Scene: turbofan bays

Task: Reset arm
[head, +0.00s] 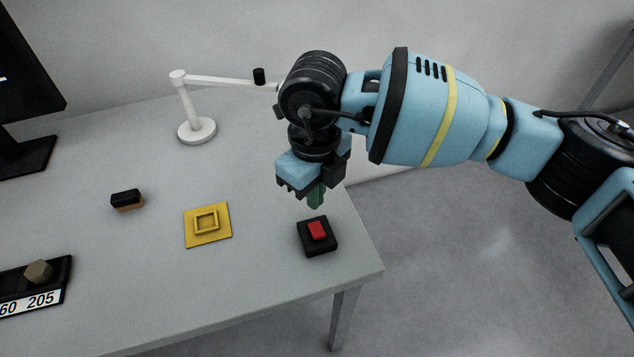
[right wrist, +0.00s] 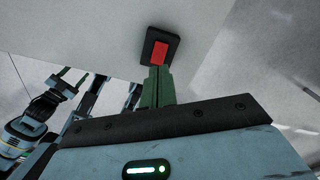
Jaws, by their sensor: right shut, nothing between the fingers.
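My right arm comes in from the right in the head view. Its gripper (head: 316,196) points down with its green fingers together and nothing between them, just above and behind a black box with a red button (head: 318,231). A gap shows between the fingertips and the button. In the right wrist view the shut green fingers (right wrist: 157,82) point toward the same red button (right wrist: 159,51) near the table edge. My left gripper is not in the head view. Part of another blue and black arm of mine shows at the lower left of the right wrist view.
On the grey table (head: 255,290) lie a yellow plate with a square socket (head: 207,223), a black and orange block (head: 127,200) and a black tray (head: 65,290) holding a tan cube (head: 39,271). A white lamp (head: 197,130) and a monitor (head: 30,75) stand behind.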

